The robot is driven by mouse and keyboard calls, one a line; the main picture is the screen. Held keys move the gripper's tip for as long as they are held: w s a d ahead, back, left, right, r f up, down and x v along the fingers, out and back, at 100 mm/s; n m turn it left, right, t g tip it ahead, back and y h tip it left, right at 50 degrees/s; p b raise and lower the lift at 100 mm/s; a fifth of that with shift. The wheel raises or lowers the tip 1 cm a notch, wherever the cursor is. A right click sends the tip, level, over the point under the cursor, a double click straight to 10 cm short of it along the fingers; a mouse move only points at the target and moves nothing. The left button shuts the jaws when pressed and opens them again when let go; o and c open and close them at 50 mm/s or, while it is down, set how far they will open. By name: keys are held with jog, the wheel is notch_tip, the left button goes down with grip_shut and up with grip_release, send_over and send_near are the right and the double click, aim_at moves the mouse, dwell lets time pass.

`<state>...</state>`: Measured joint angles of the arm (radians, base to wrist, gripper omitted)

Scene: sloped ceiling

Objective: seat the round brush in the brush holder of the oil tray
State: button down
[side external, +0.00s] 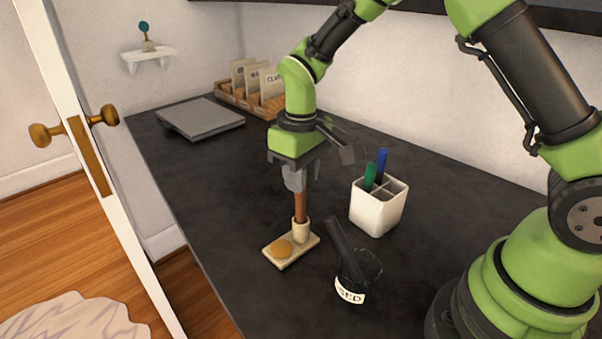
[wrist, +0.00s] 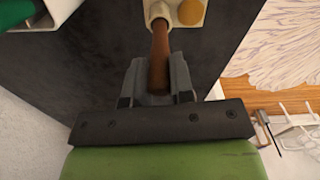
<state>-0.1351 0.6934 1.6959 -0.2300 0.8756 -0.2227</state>
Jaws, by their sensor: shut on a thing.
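The round brush (side external: 300,206) has a brown handle and stands nearly upright. My gripper (side external: 299,186) is shut on the upper part of its handle, which also shows in the wrist view (wrist: 160,52). The brush's lower end meets the mouth of the cream brush holder (side external: 301,233); its bristles are hidden, and I cannot tell how deep it sits. The holder is a short round cup at the back right of the cream oil tray (side external: 282,263). A round amber oil patch (side external: 283,247) lies in the tray. In the wrist view the holder (wrist: 154,10) is at the top edge.
A white divided pen cup (side external: 376,211) with green and blue pens stands right of the tray. A dark labelled container (side external: 357,274) with a black stick stands in front, close by. A grey flat device (side external: 205,118) and a card box (side external: 233,97) are farther back. The counter's left is clear.

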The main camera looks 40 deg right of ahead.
jog(key=c, duration=1)
grip_release()
jog(key=shift+f, duration=0.1)
notch_tip(320, 180, up, 12)
jog(key=shift+r, duration=0.25)
jog(key=s+r+m+t, duration=0.1)
jog(key=s+t, duration=0.1)
jog(key=s, duration=0.4)
jog(key=s+d+r+m+t+y, duration=0.1)
jog(key=s+r+m+t, duration=0.1)
jog(key=s, duration=0.5)
jog(key=s+d+r+m+t+y, duration=0.1)
jog(key=s+r+m+t, duration=0.1)
jog(key=s, duration=0.4)
jog(key=shift+s+r+t, duration=0.15)
jog(key=shift+t, duration=0.45)
